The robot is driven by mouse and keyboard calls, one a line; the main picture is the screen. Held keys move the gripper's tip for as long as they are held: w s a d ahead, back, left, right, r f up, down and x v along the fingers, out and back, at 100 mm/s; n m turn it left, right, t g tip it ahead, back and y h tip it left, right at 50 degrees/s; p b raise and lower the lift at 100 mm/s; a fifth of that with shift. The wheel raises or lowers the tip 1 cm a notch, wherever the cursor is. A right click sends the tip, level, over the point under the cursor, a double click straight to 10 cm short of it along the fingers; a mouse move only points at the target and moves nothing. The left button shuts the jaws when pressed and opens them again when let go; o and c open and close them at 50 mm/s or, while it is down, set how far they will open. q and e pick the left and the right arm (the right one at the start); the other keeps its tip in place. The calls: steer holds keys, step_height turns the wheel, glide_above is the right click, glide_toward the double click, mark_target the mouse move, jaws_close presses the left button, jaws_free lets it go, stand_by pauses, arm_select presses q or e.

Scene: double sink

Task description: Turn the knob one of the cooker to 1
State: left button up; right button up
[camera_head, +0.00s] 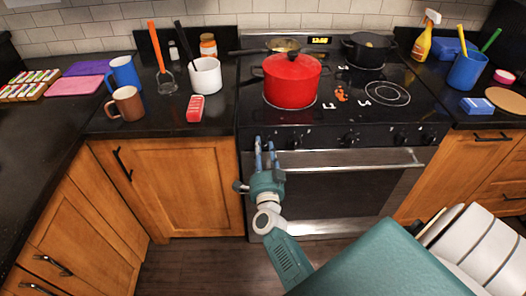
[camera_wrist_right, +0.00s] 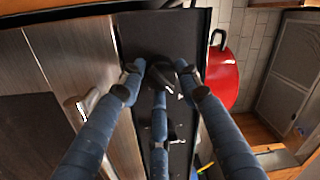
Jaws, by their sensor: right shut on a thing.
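The cooker (camera_head: 330,190) has a black front panel with a row of dark knobs above the oven handle. My right gripper (camera_head: 265,143) is at the left end of this panel, with its blue fingers pointing at it. In the right wrist view, my right gripper (camera_wrist_right: 158,70) has its fingertips closed around a dark knob (camera_wrist_right: 166,74) on the black panel. In the head view the fingers largely hide this leftmost knob. The number it points to cannot be read. Other knobs, such as one in the middle (camera_head: 348,139), show to the right. My left gripper is not in view.
A red pot (camera_head: 292,80) stands on the hob just above the gripper, and a black pot (camera_head: 368,50) stands behind. The oven handle (camera_head: 350,161) runs just below the knobs. Mugs (camera_head: 127,103) stand on the left counter. The floor before the oven is clear.

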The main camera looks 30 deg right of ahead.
steer(key=shift+a+f+m, duration=0.35)
steer(key=shift+m, duration=0.15)
steer(key=o, duration=1.1)
steer(key=shift+w+a+r, duration=0.1)
steer(key=shift+r, duration=0.1)
